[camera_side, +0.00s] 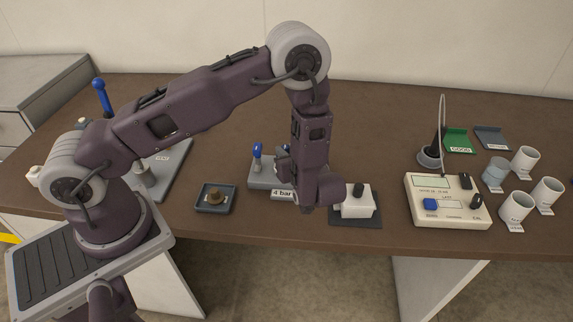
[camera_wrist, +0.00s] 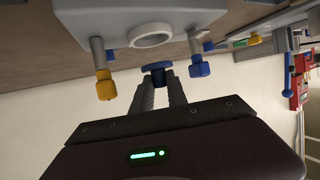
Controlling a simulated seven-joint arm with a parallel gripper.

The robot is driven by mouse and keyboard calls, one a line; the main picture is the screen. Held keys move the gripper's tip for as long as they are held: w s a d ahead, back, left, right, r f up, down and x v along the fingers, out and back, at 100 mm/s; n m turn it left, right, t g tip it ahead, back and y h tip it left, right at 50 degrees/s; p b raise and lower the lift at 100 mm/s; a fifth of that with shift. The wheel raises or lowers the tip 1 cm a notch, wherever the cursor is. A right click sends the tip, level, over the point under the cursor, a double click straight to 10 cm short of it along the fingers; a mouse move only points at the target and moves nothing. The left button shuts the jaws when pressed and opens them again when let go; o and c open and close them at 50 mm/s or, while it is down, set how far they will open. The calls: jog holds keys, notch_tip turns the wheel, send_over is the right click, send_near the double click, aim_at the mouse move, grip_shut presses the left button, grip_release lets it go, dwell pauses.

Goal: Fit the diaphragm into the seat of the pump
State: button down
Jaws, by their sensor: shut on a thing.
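In the wrist view my gripper (camera_wrist: 159,78) is shut on a small dark blue round piece, which I take to be the diaphragm (camera_wrist: 157,66). A pale grey block with a raised round ring, which looks like the pump (camera_wrist: 95,25), lies just beyond it. The ring, apparently the seat (camera_wrist: 151,35), is beyond the diaphragm, and the two appear apart. A yellow-ended fitting (camera_wrist: 105,86) and a blue-ended fitting (camera_wrist: 198,68) stick out on either side. In the side view my arm hides the fingers, the diaphragm and the seat.
A grey block with a blue handle (camera_side: 257,151) and a "4 bar" label stands behind my wrist. A white box (camera_side: 357,205) with a black knob is close at right. A small dark tray (camera_side: 200,205) holds a brown round piece. A beige instrument (camera_side: 445,205) and several cups stand farther right.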

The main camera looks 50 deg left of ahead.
notch_tip(320, 180, down, 4)
jog(key=shift+f, duration=0.1)
